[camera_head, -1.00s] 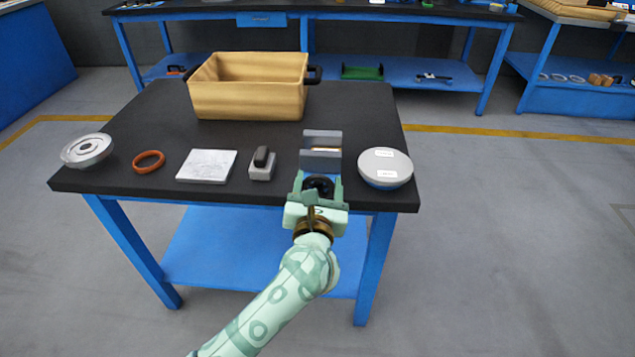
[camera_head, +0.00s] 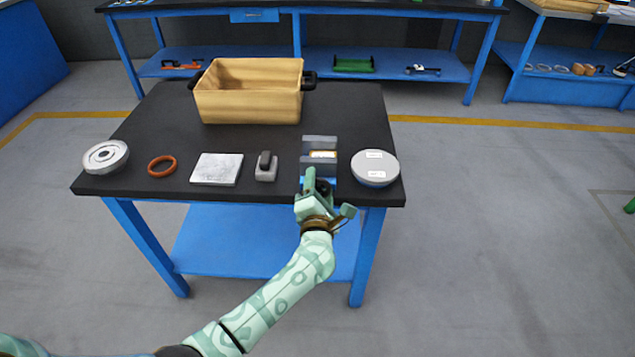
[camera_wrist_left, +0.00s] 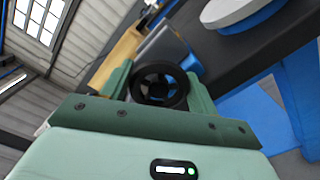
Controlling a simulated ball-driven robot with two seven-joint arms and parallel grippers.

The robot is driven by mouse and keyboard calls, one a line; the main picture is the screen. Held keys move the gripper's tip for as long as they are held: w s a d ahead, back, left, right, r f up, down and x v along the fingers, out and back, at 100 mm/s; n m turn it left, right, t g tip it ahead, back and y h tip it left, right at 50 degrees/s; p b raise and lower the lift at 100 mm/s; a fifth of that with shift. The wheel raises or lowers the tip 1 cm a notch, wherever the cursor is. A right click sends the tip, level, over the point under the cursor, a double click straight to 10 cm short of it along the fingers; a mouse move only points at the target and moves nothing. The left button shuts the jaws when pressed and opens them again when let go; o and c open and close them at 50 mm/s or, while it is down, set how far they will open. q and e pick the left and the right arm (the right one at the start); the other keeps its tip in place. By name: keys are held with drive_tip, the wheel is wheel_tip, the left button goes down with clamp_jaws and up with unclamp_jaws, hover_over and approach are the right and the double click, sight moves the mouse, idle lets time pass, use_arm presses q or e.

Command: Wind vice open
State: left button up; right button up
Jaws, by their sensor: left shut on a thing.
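The grey vice (camera_head: 320,141) stands near the front edge of the black table, with a gap between its jaws showing a light strip. It also shows in the left wrist view (camera_wrist_left: 165,48). Its black round handwheel (camera_wrist_left: 160,86) sits at the front, partly hidden by my gripper in the head view. My left gripper (camera_head: 317,187) is shut on the handwheel, one green finger on each side of it in the wrist view. The gripper is turned at an angle about the wheel. My right gripper is in no view.
A round grey-white lidded shell (camera_head: 375,166) stands close to the vice's right. To the left are a grey block with a black top (camera_head: 266,168), a pale plate (camera_head: 217,169), an orange ring (camera_head: 162,166) and a flanged metal disc (camera_head: 106,156). A wooden crate (camera_head: 248,104) stands behind.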

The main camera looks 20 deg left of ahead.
use_arm(q)
drive_tip(key=shift+m+p, duration=0.45)
drive_tip(key=shift+m, duration=0.35)
drive_tip(key=shift+d+f, duration=0.1)
drive_tip(key=shift+f, duration=0.05)
drive_tip(key=o, duration=0.9)
drive_tip(key=shift+s, duration=0.1)
